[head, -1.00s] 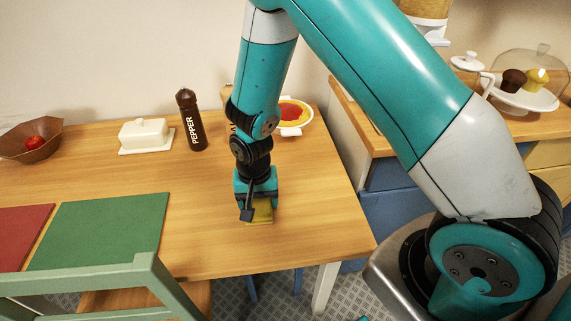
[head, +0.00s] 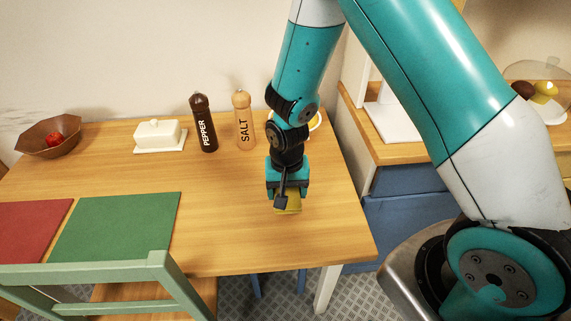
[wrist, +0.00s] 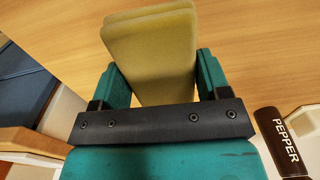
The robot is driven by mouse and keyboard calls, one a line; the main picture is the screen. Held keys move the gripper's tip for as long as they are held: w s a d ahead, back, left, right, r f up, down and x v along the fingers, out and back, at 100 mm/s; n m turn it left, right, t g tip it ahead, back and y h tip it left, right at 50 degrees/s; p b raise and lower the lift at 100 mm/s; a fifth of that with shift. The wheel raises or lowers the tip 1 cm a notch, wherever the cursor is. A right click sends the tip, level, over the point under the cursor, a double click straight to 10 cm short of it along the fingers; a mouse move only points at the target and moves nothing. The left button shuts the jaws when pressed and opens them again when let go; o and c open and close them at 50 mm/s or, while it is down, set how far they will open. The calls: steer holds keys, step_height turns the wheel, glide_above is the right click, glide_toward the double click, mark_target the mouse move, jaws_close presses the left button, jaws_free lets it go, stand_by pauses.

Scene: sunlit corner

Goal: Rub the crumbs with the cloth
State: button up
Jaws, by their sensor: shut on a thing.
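My gripper (head: 287,190) points down over the right part of the wooden table and is shut on a folded yellow-olive cloth (head: 291,205). In the wrist view the cloth (wrist: 152,48) sits between the two teal fingers and sticks out past them, with the wood surface beyond it. The cloth is low over the table top; I cannot tell whether it touches. I can make out no crumbs in either view; the arm and cloth may hide some.
A pepper mill (head: 203,125), a salt mill (head: 243,120) and a white butter dish (head: 159,135) stand along the back. A partly hidden bowl (head: 315,121) is behind my arm. A green mat (head: 115,228) lies left, behind a green chair (head: 90,268). The table's middle is clear.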

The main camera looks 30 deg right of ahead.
steer(key=shift+r+p, duration=1.35)
steer(key=shift+r, duration=0.55)
